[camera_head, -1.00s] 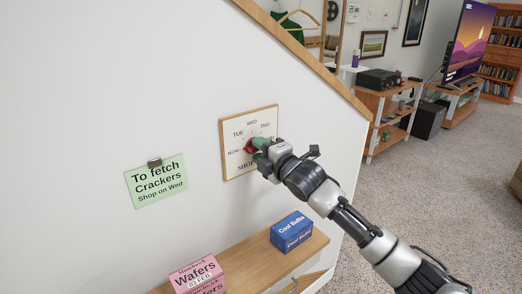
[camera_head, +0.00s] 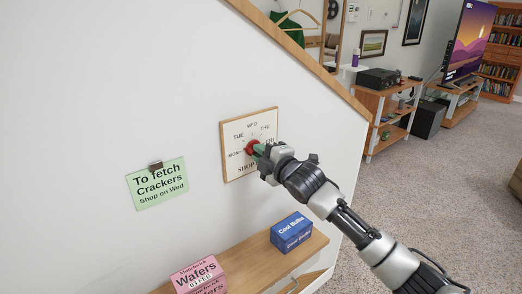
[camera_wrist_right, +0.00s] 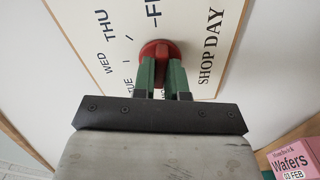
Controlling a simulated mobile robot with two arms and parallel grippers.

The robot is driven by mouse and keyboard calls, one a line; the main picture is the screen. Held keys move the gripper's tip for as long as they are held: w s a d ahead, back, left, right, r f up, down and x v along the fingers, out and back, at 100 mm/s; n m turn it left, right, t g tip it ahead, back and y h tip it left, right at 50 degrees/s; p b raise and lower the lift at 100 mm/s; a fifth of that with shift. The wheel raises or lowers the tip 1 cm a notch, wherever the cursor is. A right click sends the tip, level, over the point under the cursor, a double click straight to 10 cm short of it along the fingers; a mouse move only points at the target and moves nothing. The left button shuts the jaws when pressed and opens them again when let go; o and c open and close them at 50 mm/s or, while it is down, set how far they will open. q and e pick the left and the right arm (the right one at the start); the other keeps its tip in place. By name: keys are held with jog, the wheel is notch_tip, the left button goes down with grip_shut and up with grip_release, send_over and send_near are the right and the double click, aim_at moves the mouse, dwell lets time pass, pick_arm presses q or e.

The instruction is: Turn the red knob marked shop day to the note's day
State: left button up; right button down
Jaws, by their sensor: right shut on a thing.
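The dial board (camera_head: 232,168), white with a wooden frame, hangs on the wall, with day names from MON to FRI around a red knob (camera_head: 251,146). "SHOP DAY" is printed below, partly hidden by my gripper in the head view. The green note (camera_head: 156,184) left of it reads "To fetch Crackers Shop on Wed". My right gripper (camera_head: 258,150) is at the knob. In the right wrist view its green fingers (camera_wrist_right: 162,76) are shut on the red knob (camera_wrist_right: 159,48), one on each side of its ridge. I cannot tell which day it points to. My left gripper is out of view.
A wooden shelf (camera_head: 246,262) below the board holds a blue box (camera_head: 291,233) and a pink Wafers box (camera_head: 198,276). A sloping wooden trim (camera_head: 310,62) edges the wall. Open carpet (camera_head: 420,180) lies to the right.

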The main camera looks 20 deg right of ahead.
jog(key=shift+m+p, duration=2.85)
jog(key=shift+m, duration=4.85)
jog(key=c, duration=1.2)
grip_release()
jog(key=shift+o, duration=0.2)
jog(key=b+v, duration=0.2)
jog(key=v, duration=0.8)
jog(key=shift+s+b, duration=0.3)
jog(key=shift+s, duration=0.1)
